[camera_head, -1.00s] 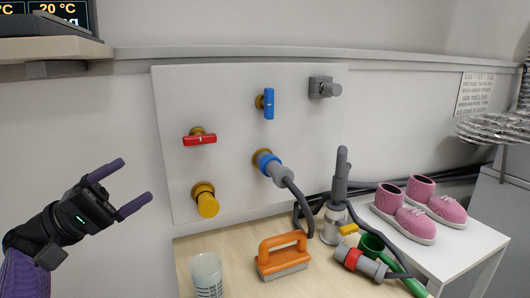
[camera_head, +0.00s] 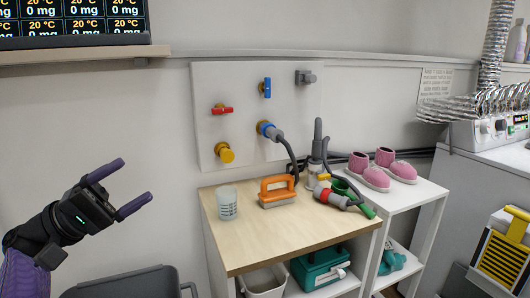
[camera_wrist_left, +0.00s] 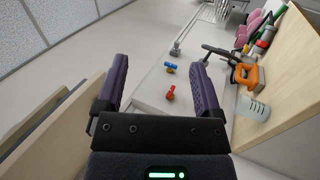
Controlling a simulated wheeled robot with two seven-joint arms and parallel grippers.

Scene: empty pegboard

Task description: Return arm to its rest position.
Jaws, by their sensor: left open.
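My left gripper (camera_head: 127,188) is open and empty at the left of the head view, in front of the bare wall and clear of everything. The left wrist view shows its two dark purple fingers (camera_wrist_left: 160,88) spread apart with nothing between them. The white pegboard (camera_head: 240,112) hangs on the wall to the right of the gripper. It carries a red-handled valve (camera_head: 222,109), a blue-handled valve (camera_head: 267,88), a yellow fitting (camera_head: 225,153), a grey fitting (camera_head: 305,77) and a blue-collared connector (camera_head: 268,130) with a dark hose. My right gripper is out of view.
A wooden-topped table (camera_head: 260,250) below the board holds a beaker (camera_head: 227,203), an orange-handled brush (camera_head: 278,191) and hose fittings. Pink shoes (camera_head: 368,172) stand on a white table. A dark bin (camera_head: 125,284) sits at the bottom. A shelf (camera_head: 90,57) juts out upper left.

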